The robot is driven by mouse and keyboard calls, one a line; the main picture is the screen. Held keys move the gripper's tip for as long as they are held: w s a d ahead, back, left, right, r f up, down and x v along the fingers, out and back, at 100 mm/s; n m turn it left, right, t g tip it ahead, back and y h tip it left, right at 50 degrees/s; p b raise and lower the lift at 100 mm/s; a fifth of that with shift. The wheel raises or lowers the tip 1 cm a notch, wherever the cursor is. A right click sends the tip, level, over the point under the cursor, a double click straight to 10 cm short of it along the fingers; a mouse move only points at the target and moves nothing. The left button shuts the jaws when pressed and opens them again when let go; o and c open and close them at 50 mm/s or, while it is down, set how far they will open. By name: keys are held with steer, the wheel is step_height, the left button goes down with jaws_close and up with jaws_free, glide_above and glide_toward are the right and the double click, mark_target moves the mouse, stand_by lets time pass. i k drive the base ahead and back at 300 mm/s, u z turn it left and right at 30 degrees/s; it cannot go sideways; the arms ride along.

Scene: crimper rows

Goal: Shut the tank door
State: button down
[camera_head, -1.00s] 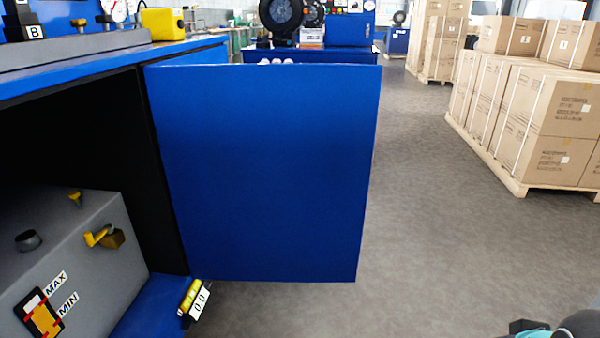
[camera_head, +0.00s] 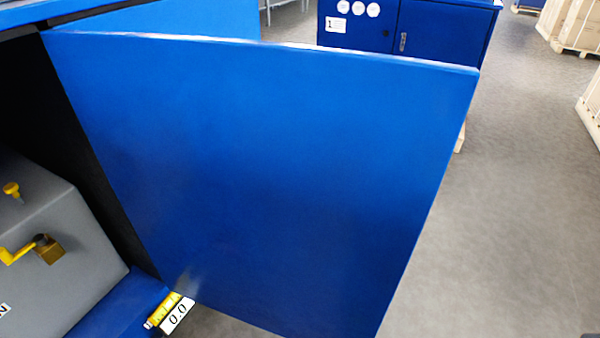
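The tank door (camera_head: 270,170) is a large flat blue panel that stands open, swung out from the cabinet on its left edge. It fills the middle of the view, and its free edge is on the right. Inside the open cabinet at the left, the grey tank (camera_head: 60,215) shows in part, with a yellow valve handle and a yellow knob on it. My gripper is not in view.
Another blue cabinet (camera_head: 440,35) stands behind the door. Boxes on pallets (camera_head: 580,25) are at the upper right. Grey floor right of the door is clear.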

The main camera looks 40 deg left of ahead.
mark_target(286, 190)
steer(key=i, duration=2.15)
steer(key=u, duration=4.45)
steer(key=i, duration=0.5)
steer(key=k, duration=1.05)
steer(key=u, duration=0.15)
